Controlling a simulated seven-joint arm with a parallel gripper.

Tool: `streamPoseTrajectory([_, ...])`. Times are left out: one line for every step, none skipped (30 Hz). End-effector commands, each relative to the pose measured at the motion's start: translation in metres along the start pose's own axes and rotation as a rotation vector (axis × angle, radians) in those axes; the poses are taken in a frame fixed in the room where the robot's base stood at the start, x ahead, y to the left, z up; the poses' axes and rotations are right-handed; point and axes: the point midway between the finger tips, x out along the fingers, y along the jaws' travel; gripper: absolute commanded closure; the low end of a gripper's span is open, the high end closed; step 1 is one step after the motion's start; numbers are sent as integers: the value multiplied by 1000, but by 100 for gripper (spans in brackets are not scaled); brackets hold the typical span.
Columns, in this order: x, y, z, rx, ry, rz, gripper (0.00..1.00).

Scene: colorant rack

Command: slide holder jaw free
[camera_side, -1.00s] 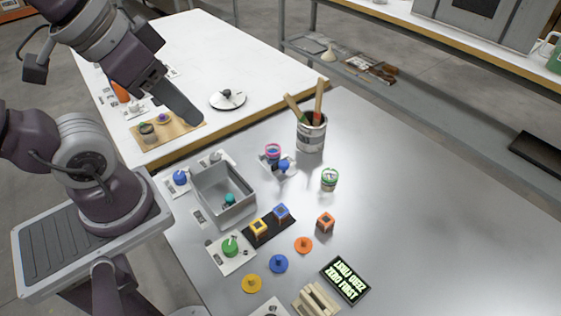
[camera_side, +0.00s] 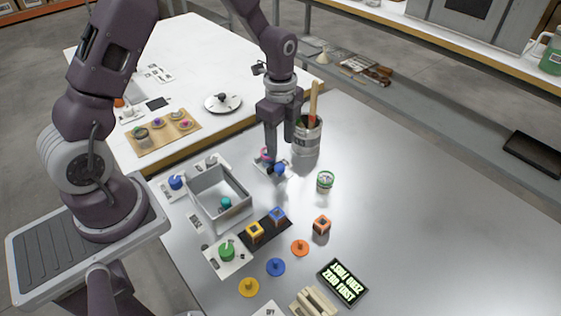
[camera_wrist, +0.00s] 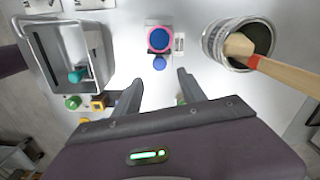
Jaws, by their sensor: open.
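The holder is a small pale plate (camera_side: 261,171) on the grey table, carrying a round pink-rimmed cup with a blue centre (camera_wrist: 159,39) and a blue knob (camera_side: 279,169). The knob (camera_wrist: 159,63) also shows in the wrist view, just below the cup. My gripper (camera_side: 279,150) points down over the holder, open and empty. In the wrist view my gripper (camera_wrist: 157,86) has its fingers spread wide, with the knob beyond the tips and between their lines. My fingers partly hide the cup in the side view. Contact with the holder cannot be told.
A can with brushes (camera_side: 307,138) stands close behind and right of my gripper; its brush handle (camera_wrist: 285,75) leans out in the wrist view. A grey open bin (camera_side: 222,212) stands to the left. A small can (camera_side: 325,181) is to the right.

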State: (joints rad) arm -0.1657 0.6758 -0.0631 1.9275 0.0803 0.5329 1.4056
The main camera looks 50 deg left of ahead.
Motion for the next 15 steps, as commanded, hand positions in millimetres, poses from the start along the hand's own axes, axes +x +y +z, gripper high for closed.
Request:
streamPoseTrajectory([7,-1,0,14,1,7,51])
streamPoseTrajectory([12,0,0,19,1,9,51])
streamPoseTrajectory([18,0,0,21,1,10,51])
streamPoseTrajectory([23,0,0,21,1,11,51])
streamPoseTrajectory([29,1,0,21,0,11,51])
streamPoseTrajectory([38,1,0,20,0,13,51])
streamPoseTrajectory([44,1,0,19,0,12,51])
streamPoseTrajectory([50,1,0,19,0,13,51])
streamPoseTrajectory([56,1,0,20,0,12,51])
streamPoseTrajectory([61,1,0,20,0,11,51])
streamPoseTrajectory([65,1,0,19,1,10,51])
streamPoseTrajectory([70,1,0,18,1,11,51])
streamPoseTrajectory([72,1,0,18,1,9,51])
streamPoseTrajectory([74,1,0,17,1,8,51])
streamPoseTrajectory([75,1,0,17,0,8,51])
